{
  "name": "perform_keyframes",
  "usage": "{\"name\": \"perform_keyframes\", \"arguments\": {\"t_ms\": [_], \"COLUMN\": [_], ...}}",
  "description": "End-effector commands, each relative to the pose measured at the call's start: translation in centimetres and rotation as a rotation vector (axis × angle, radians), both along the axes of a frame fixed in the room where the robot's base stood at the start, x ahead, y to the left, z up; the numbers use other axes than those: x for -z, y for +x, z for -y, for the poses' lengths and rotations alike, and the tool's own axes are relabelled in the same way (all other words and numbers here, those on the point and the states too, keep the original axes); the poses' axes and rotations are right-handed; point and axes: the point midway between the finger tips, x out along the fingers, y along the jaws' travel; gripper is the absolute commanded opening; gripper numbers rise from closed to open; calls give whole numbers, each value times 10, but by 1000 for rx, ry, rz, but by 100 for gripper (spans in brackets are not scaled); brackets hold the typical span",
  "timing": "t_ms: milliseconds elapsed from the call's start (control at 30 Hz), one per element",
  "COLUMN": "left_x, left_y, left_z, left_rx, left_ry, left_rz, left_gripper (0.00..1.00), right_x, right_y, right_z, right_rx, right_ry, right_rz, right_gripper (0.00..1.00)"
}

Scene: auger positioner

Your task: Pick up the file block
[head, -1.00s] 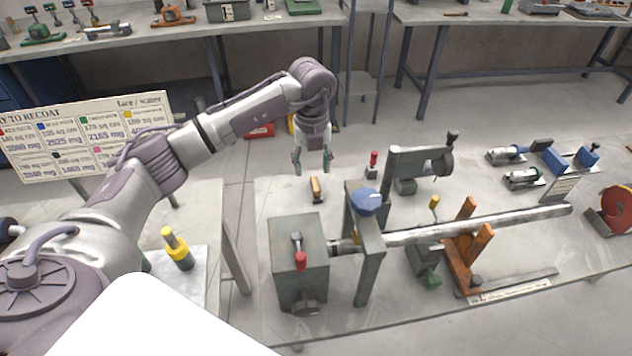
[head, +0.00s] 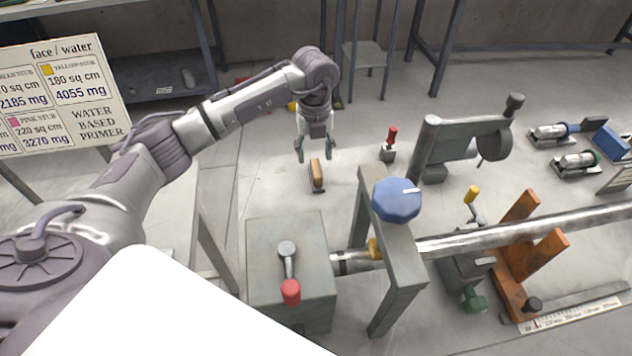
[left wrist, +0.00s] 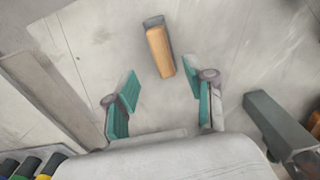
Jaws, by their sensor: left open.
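The file block (head: 317,176) is a small block with an orange-tan wooden body and a dark grey edge. It lies on the grey bench top in the middle of the head view. It also shows in the left wrist view (left wrist: 159,49), beyond the fingertips and roughly between them. My left gripper (head: 315,152) is open and empty, with green finger pads, just behind the block in the head view. Its fingers also show in the left wrist view (left wrist: 162,90). The gripper and block appear apart. My right gripper is not in view.
A grey box with a red-knobbed lever (head: 288,262) and a post frame with a blue knob (head: 397,200) stand in front. A red-handled tool (head: 391,140) stands right of the block.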

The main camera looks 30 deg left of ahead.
Motion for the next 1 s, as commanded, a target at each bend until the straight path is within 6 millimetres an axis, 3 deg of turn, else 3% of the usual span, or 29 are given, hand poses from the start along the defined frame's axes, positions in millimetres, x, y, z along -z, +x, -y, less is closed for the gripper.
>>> {"name": "perform_keyframes", "arguments": {"t_ms": [33,200,300,567,833,867,1000], "left_x": [13,20,30,66,67,67,67], "left_y": [0,1,2,4,4,4,4], "left_z": [0,0,1,1,1,1,1], "left_rx": [0,1,1,1,0,0,1], "left_ry": [-1,0,0,-1,0,-1,0], "left_rz": [1,3,1,1,3,2,1], "left_gripper": [54,54,54,54,54,52,29], "right_x": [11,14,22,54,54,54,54], "right_y": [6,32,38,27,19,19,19], "right_z": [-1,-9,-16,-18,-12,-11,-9], "right_rx": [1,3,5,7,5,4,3], "right_ry": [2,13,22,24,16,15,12], "right_rz": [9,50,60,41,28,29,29], "right_gripper": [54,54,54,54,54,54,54]}}
